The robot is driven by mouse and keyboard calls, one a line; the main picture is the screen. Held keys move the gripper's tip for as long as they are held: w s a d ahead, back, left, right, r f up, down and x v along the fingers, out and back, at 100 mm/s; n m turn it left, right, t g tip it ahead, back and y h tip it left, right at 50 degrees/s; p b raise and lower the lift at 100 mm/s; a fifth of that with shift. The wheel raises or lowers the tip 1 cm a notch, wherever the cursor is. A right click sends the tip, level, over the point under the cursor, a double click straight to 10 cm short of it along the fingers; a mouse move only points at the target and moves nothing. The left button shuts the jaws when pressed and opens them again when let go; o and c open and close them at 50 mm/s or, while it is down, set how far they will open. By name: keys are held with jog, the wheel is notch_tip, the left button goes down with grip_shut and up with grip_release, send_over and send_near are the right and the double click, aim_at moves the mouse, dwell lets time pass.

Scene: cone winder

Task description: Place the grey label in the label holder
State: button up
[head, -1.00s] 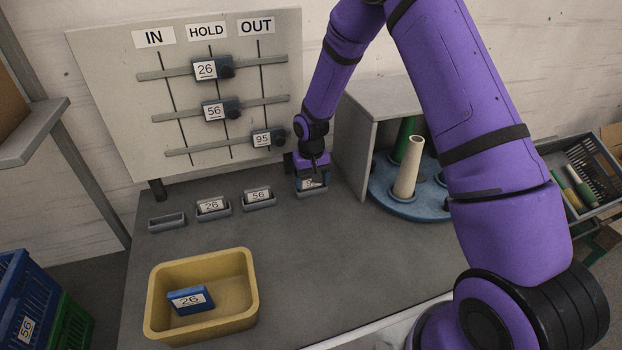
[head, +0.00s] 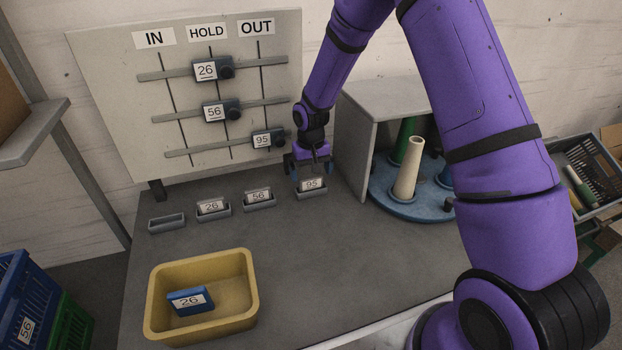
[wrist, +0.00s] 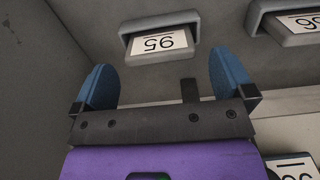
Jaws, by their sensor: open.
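A grey label marked 95 (head: 311,184) sits in the rightmost small grey label holder (head: 312,193) on the table; its white face also shows in the wrist view (wrist: 160,43), upside down, inside the holder's rim (wrist: 160,22). My gripper (head: 309,172) is open and empty, just above and behind that label. In the wrist view its two blue fingers (wrist: 163,78) stand apart, with the holder beyond their tips and nothing between them.
Holders with labels 26 (head: 212,207) and 56 (head: 258,197) and an empty holder (head: 167,222) stand to the left. A yellow bin (head: 250,285) holds a blue label 26 (head: 190,300). The sliding board (head: 110,90) is behind; a cone carousel (head: 400,205) stands right.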

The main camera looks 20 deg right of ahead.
notch_tip(320, 180, up, 9)
notch_tip(320, 180, up, 12)
jog(key=t, duration=0.1)
send_over(311, 178)
jog(key=s+d, duration=0.2)
jog(key=s, duration=0.4)
jog(key=s+d+r+t, duration=0.2)
jog(key=s+r, duration=0.6)
jog(key=r, duration=0.1)
jog(key=s+d+r+t, duration=0.1)
jog(key=s+r, duration=0.2)
jog(key=s, duration=0.8)
jog(key=s+d+r+t, duration=0.1)
jog(key=s+d+r, duration=0.1)
jog(key=s, duration=0.9)
jog(key=shift+r, duration=0.6)
